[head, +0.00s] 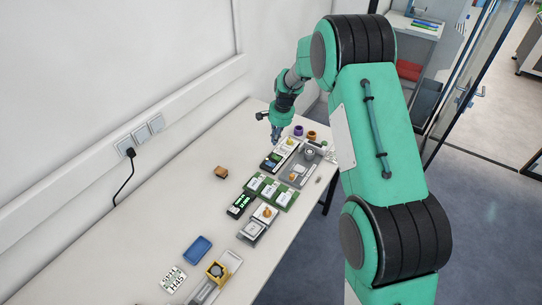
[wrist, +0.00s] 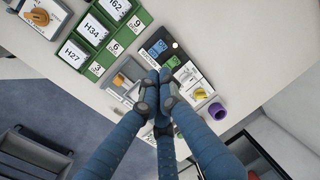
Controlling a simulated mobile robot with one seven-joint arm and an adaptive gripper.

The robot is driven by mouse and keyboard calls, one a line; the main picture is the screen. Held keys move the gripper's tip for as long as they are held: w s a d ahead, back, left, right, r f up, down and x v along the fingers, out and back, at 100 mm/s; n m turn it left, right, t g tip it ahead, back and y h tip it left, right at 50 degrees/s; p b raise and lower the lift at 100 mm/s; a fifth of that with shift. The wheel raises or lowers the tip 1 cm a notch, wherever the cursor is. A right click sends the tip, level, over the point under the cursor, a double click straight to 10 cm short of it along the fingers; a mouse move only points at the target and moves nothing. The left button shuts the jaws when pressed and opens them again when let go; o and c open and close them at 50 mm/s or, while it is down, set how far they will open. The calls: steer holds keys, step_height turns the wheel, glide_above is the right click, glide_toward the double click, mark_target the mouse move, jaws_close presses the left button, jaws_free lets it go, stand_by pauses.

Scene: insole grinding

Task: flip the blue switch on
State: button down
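My gripper (head: 275,138) is above the far part of the table, close to a small dark panel (head: 271,162) with light, coloured parts. In the wrist view my gripper (wrist: 160,88) has its blue-grey fingers drawn together, with nothing visible between the tips. The panel (wrist: 176,45) lies just beyond the fingertips there, with a blue part (wrist: 158,47) and a green part (wrist: 173,61) on its face. The blue part may be the blue switch; its position is too small to read. The fingertips cover part of the panel's surroundings, and I cannot tell whether they touch it.
A green tray (wrist: 98,66) with white labelled cards stands beside the panel. A purple ring (wrist: 217,111) and a yellow knob (wrist: 201,94) are on the other side. In the head view a brown block (head: 221,172) lies on the table (head: 165,220), with bare room around it.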

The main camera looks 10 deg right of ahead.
mark_target(269, 162)
steer(key=shift+f, duration=0.1)
stand_by(0.3)
steer(key=f, duration=0.4)
steer(key=w+a+f+b, duration=0.1)
steer(key=f, duration=0.8)
steer(key=shift+w+a+f, duration=0.35)
steer(key=shift+w+a, duration=0.05)
steer(key=shift+a, duration=0.1)
steer(key=shift+w+a+f+g+h+p, duration=0.2)
steer(key=shift+g+h+p, duration=0.15)
steer(key=shift+p, duration=0.3)
steer(key=shift+f, duration=0.2)
steer(key=shift+s+d, duration=0.1)
